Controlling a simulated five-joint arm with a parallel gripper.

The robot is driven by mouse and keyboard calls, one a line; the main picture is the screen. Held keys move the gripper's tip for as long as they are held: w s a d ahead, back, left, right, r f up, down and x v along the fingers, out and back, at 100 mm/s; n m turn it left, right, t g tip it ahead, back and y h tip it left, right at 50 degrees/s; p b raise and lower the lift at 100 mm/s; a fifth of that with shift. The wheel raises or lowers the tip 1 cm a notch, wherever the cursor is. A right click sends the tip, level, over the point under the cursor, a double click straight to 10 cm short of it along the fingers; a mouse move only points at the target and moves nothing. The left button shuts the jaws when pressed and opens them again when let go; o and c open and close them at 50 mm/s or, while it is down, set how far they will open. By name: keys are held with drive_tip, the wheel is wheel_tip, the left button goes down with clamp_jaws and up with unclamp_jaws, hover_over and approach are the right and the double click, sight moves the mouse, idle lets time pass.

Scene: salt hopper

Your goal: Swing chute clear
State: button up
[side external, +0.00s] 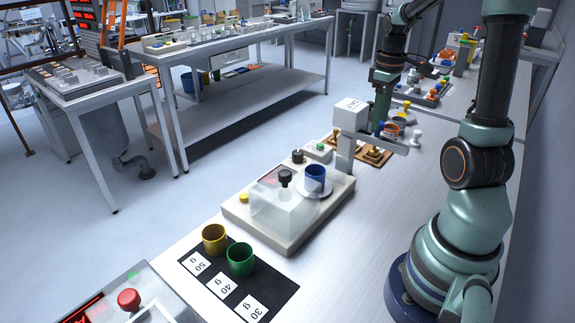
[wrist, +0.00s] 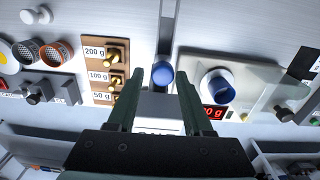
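The white hopper (side external: 350,114) stands on a post behind the scale. Its pale chute (side external: 392,146) sticks out to the right in the side view, and also shows as a narrow bar (wrist: 167,28) in the wrist view, beside the blue cup rather than over it. A blue ball knob (wrist: 162,73) shows at the chute. My gripper (wrist: 160,88) is open, with the knob between or just beyond its fingertips; contact cannot be told. In the side view, my gripper (side external: 381,112) is low by the chute. The blue cup (side external: 315,177) stands on the scale's pan.
The scale (side external: 262,230) has a clear cover and a black knob. A yellow cup (side external: 214,239) and green cup (side external: 240,259) stand on the labelled black mat (side external: 270,285). Brass weights (wrist: 116,56) sit on a wooden board left of my fingers in the wrist view.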

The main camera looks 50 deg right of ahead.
drive_tip(key=shift+o, duration=0.3)
wheel_tip(320, 180, up, 12)
idle(0.6)
drive_tip(key=w+a+f+t, duration=0.1)
drive_tip(key=a+f+t, duration=0.1)
drive_tip(key=a, duration=1.1)
drive_tip(key=w+a+f+t, duration=0.1)
drive_tip(key=a+f+t, duration=0.1)
drive_tip(key=a, duration=1)
drive_tip(key=shift+w+a+f+t, duration=0.2)
drive_tip(key=shift+a+f+t, duration=0.2)
drive_tip(key=shift+t, duration=0.4)
